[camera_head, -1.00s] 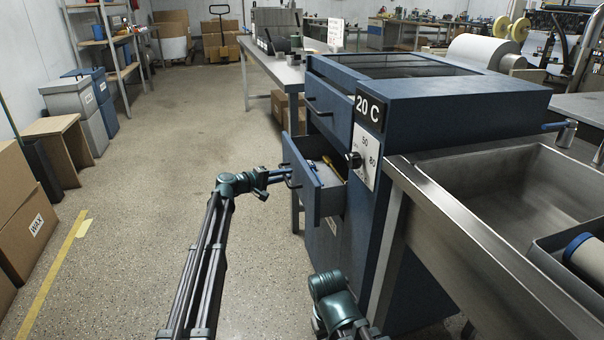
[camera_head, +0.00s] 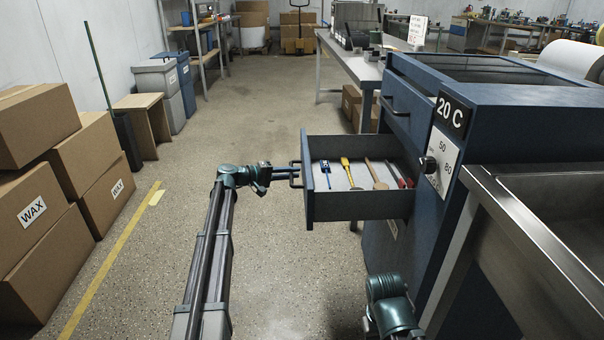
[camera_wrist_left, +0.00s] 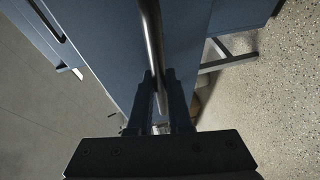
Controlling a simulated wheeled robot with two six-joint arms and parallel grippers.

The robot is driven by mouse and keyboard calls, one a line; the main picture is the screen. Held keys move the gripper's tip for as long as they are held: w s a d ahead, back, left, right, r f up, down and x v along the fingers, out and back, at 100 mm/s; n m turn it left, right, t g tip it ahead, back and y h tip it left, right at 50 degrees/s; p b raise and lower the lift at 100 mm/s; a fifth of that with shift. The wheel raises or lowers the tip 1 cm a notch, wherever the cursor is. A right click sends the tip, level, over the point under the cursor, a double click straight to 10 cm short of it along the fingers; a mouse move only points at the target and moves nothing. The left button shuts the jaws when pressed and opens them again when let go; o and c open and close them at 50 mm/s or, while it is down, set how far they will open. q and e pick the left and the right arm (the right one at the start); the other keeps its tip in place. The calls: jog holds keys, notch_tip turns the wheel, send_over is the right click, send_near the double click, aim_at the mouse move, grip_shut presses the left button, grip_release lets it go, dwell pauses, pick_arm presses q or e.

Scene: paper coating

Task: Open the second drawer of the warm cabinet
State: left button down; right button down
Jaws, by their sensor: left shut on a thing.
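The warm cabinet (camera_head: 500,115) is dark blue with a "20 C" sign and a dial, at the right in the head view. Its second drawer (camera_head: 309,180) stands far open to the left, below the shut top drawer (camera_head: 397,118). Several tools lie inside, among them a blue one, a yellow-handled one (camera_head: 347,168) and a wooden one (camera_head: 375,172). My left gripper (camera_head: 288,172) is shut on the drawer handle (camera_head: 297,175). In the left wrist view the handle bar (camera_wrist_left: 155,60) runs between the fingers (camera_wrist_left: 160,105). My right arm shows at the bottom, but its gripper is out of view.
A steel sink (camera_head: 545,190) adjoins the cabinet at the right. Wax boxes (camera_head: 45,225) are stacked at the left. A steel table (camera_head: 360,68) stands behind. The speckled floor (camera_head: 240,130) between is clear.

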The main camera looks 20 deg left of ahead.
pick_arm(q)
jog(key=shift+s+a, duration=0.1)
jog(key=shift+a, duration=0.15)
jog(key=c, duration=0.8)
grip_release()
jog(key=shift+c, duration=0.2)
jog(key=p+v, duration=0.2)
jog(key=v, duration=1.1)
jog(key=shift+s+a+p, duration=0.25)
jog(key=shift+a+p, duration=0.05)
